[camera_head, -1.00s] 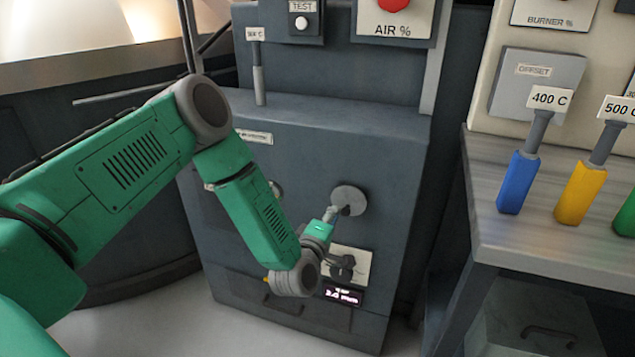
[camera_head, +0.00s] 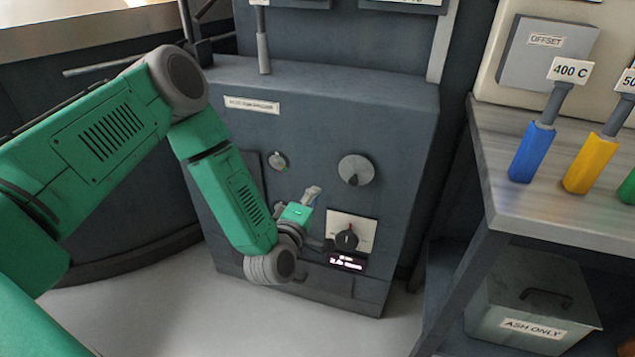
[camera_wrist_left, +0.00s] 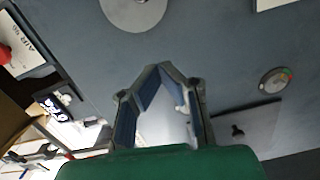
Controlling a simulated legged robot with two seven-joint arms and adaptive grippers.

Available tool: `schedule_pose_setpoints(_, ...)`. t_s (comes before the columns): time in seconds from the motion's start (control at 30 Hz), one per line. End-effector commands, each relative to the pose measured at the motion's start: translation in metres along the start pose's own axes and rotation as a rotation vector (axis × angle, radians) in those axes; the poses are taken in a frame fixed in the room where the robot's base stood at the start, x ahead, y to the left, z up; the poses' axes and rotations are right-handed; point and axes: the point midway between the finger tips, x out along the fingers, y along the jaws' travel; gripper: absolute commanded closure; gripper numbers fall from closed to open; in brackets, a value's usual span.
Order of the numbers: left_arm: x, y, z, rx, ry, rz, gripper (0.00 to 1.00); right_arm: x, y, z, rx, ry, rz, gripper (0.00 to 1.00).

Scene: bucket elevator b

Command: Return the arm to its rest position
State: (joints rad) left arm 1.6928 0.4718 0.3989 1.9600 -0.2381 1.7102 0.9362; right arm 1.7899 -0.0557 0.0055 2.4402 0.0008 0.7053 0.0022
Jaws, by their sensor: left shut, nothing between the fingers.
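My left arm (camera_head: 228,195) is green and comes in from the left in the head view. The round disc also shows in that view (camera_wrist_left: 135,8), beyond the fingertips. My right gripper is in neither view.
A bench (camera_head: 535,190) on the right carries a blue-handled tool (camera_head: 533,150) and a yellow-handled tool (camera_head: 592,162). An "ASH ONLY" bin (camera_head: 535,300) stands below it. A small gauge (camera_head: 278,161) is on the cabinet. Bare floor (camera_head: 170,310) lies in front.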

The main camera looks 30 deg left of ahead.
Motion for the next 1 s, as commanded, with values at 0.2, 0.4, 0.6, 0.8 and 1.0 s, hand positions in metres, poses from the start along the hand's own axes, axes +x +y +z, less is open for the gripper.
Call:
schedule_pose_setpoints(0.2, -0.032, 0.0, -0.001, -0.004, -0.002, -0.002, 1.0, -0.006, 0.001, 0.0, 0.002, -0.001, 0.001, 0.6)
schedule_pose_setpoints(0.4, -0.039, -0.004, -0.007, -0.012, -0.002, -0.002, 1.0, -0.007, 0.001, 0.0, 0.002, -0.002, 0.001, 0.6)
schedule_pose_setpoints(0.6, -0.047, -0.011, 0.009, 0.045, -0.055, -0.055, 1.0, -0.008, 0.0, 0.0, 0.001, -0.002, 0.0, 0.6)
schedule_pose_setpoints(0.8, -0.121, -0.068, 0.072, 0.449, -0.427, -0.376, 1.0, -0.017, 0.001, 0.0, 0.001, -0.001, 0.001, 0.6)
schedule_pose_setpoints(1.0, -0.25, -0.124, 0.06, 0.967, -0.937, -0.717, 1.0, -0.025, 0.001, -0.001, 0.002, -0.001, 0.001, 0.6)
